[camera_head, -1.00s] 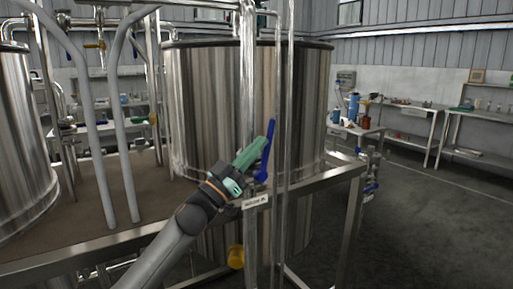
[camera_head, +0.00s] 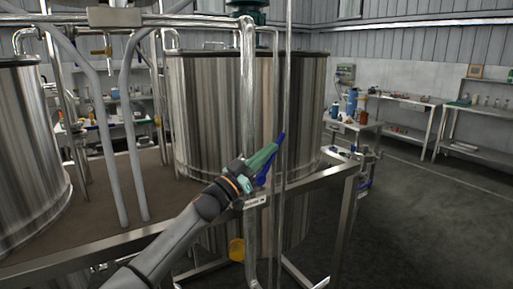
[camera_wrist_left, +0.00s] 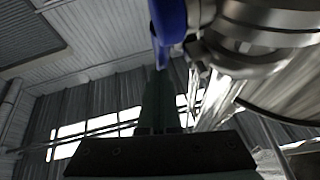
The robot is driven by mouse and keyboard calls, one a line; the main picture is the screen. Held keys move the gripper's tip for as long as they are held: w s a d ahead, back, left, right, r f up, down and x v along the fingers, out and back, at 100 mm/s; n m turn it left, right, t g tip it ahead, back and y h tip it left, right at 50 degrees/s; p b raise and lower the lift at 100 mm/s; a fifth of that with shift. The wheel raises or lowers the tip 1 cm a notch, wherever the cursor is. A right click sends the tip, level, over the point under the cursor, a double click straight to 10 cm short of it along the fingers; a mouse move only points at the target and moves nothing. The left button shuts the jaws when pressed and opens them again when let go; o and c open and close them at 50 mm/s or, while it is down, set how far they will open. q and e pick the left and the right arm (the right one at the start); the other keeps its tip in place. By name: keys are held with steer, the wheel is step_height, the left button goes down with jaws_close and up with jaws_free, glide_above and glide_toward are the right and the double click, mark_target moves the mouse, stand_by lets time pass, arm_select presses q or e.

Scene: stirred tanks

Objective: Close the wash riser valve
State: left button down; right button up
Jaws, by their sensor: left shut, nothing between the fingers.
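The valve's blue lever (camera_head: 267,172) is on a steel riser pipe (camera_head: 249,110) in front of the middle tank. It slants up and to the right, and the gripper hides part of it. A small label plate (camera_head: 255,201) is just below it. My left gripper (camera_head: 271,150), with green fingers, is shut and empty. It lies against or just in front of the lever; I cannot tell if they touch. In the left wrist view the blue lever (camera_wrist_left: 168,22) is just beyond the fingers (camera_wrist_left: 158,95), beside the metal valve body (camera_wrist_left: 265,28). My right gripper is not in view.
A large steel tank (camera_head: 210,110) stands behind the riser, and another tank (camera_head: 30,150) is at the left. A thin vertical pipe (camera_head: 283,80) runs close to the lever's right. A steel frame rail (camera_head: 315,184) crosses below. The floor at the right (camera_head: 420,220) is clear.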

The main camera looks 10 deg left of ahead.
arm_select(q)
steer(key=shift+w+d+f+b, duration=0.9)
steer(key=shift+w+d+f, duration=0.65)
steer(key=shift+w+d, duration=0.25)
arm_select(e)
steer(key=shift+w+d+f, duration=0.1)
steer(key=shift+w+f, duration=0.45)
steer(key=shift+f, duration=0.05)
arm_select(q)
steer(key=shift+w+f, duration=0.1)
